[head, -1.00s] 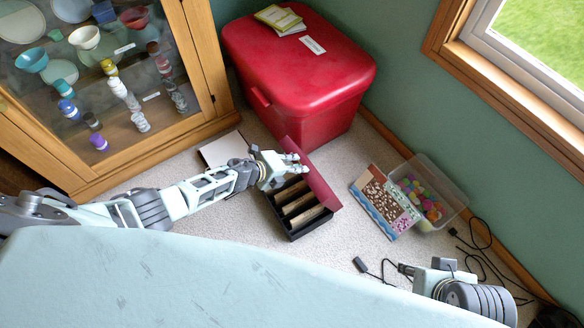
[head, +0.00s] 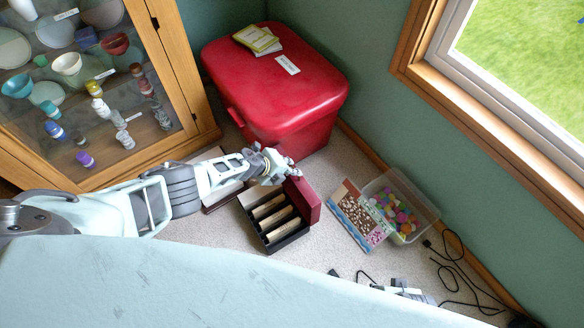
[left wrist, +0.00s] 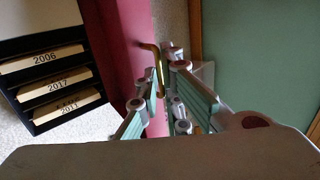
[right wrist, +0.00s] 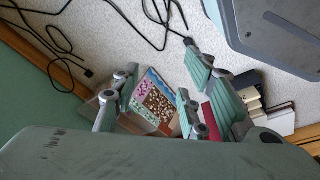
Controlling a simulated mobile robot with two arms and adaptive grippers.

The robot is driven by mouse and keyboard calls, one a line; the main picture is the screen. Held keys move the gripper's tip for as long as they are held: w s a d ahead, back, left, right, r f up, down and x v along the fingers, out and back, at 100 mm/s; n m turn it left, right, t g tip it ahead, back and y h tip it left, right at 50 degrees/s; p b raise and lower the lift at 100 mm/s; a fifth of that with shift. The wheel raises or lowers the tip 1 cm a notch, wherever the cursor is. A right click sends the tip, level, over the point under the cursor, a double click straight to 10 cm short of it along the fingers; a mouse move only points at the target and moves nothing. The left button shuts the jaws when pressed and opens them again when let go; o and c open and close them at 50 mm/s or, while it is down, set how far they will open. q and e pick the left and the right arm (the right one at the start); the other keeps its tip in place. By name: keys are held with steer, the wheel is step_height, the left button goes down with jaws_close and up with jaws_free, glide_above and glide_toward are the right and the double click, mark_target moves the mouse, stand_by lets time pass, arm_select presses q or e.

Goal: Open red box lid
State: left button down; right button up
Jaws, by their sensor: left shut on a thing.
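The small red box (head: 283,244) stands on the floor with its black inside showing, and several cards stand in it. Its red lid (head: 303,197) is raised along its right side, away from the compartments. In the left wrist view the lid (left wrist: 133,40) is a red panel beside the black box (left wrist: 40,41) with year-labelled cards. My left gripper (head: 287,168) is at the lid's far end. In its wrist view the fingers (left wrist: 165,85) are shut on a brass handle (left wrist: 157,58) beside the lid. My right gripper (right wrist: 160,100) is open and empty, well away from the box.
A large red chest (head: 280,90) with booklets stands behind the box. A glass display cabinet (head: 160,130) is at left. A clear bin (head: 402,205) of coloured balls and a patterned picture (head: 357,213) are at right. Black cables (head: 462,270) lie on the floor.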

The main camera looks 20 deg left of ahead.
arm_select(q)
steer(key=shift+w+d+r, duration=0.15)
steer(key=shift+w+d, duration=0.15)
steer(key=shift+d, duration=0.1)
arm_select(e)
steer(key=shift+s+d+f, duration=0.1)
steer(key=shift+d+f, duration=0.1)
steer(key=shift+f, duration=0.2)
steer(key=shift+s+d+f, duration=0.1)
steer(key=shift+d+f, duration=0.05)
steer(key=shift+f, duration=0.25)
arm_select(q)
steer(key=c, duration=1.9)
jaws_free()
steer(key=shift+s+a, duration=0.1)
steer(key=shift+a, duration=0.1)
steer(key=shift+a+r, duration=0.45)
steer(key=shift+r, duration=0.1)
steer(key=shift+s+d+v, duration=0.15)
steer(key=shift+v, duration=1.4)
steer(key=shift+s+d+v, duration=0.1)
steer(key=shift+d+v, duration=0.05)
steer(key=shift+v, duration=1.4)
